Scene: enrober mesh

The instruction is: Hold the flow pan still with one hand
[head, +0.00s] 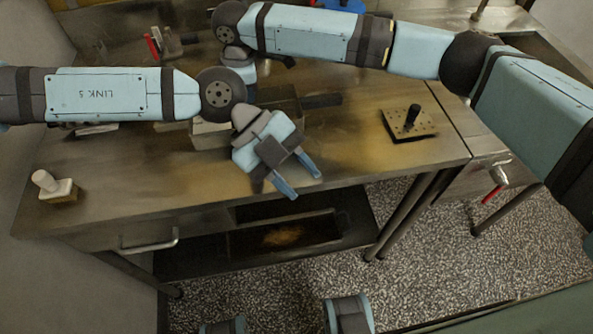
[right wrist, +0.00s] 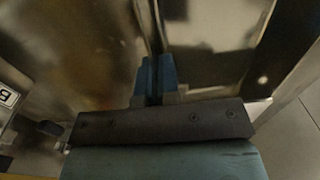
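A metal pan-like box, seemingly the flow pan (head: 208,138), stands on the table behind my left wrist and is largely hidden by it. My left gripper (head: 297,182) is open and empty, pointing down in front of it near the table's front edge. My right arm reaches across the back; its gripper is mostly hidden behind my left arm in the head view. In the right wrist view the right fingers (right wrist: 156,78) are close together, with a thin dark upright wall between them, seemingly the pan's wall.
A perforated plate with a black knob (head: 409,124) sits on the table (head: 360,155) at the right. A pale-handled block (head: 55,187) is at the left front. A red-handled item (head: 152,47) stands at the back left. Table room right of my left gripper is clear.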

